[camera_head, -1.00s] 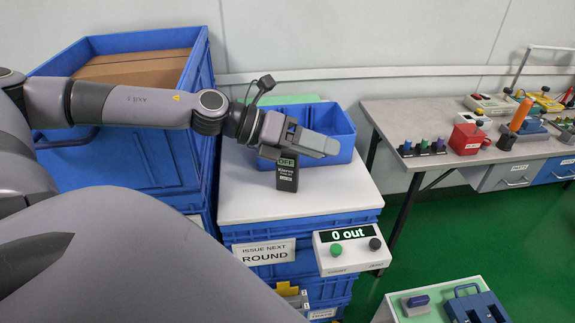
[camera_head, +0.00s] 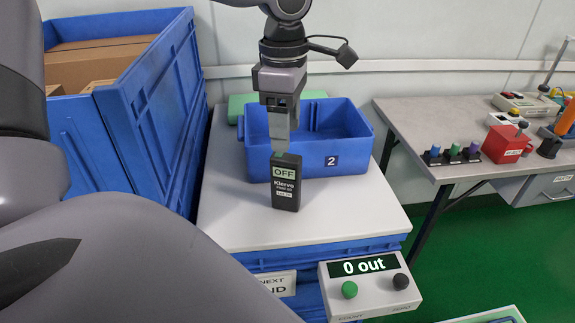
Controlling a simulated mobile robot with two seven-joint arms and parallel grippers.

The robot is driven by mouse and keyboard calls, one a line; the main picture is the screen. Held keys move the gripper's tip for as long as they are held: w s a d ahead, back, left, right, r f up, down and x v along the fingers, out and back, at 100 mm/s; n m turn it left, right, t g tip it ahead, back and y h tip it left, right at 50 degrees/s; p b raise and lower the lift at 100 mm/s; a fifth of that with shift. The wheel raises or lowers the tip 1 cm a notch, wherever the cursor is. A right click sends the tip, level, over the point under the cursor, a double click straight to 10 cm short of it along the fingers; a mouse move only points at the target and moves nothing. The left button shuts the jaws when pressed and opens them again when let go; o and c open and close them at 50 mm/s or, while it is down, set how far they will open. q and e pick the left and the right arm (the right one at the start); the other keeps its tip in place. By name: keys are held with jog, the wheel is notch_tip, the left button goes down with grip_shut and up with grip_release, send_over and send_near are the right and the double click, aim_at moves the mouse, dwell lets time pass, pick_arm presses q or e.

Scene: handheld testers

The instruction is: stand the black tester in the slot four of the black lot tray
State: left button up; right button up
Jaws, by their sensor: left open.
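The black tester (camera_head: 286,190) stands upright on the white top (camera_head: 345,213) of a blue crate stack, its screen reading OFF. My left gripper (camera_head: 280,148) points down from above, open, with its fingertips at the tester's top edge. I cannot tell whether the fingers are around the tester or just behind it. I cannot make out the black lot tray or its slot four. My right gripper is not in view.
A blue bin (camera_head: 338,148) marked 2 stands just behind the tester. A large blue crate (camera_head: 160,110) with cardboard rises at left. A control box (camera_head: 370,285) reading 0 out is in front. A grey bench (camera_head: 415,120) with coloured items stands right.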

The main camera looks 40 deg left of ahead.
aim_at(286, 157)
pick_arm(q)
jog(key=shift+w+a+f, duration=0.1)
jog(key=shift+f, duration=0.4)
notch_tip(286, 157, down, 6)
jog(key=shift+f, duration=0.1)
jog(key=shift+c, duration=0.3)
grip_shut()
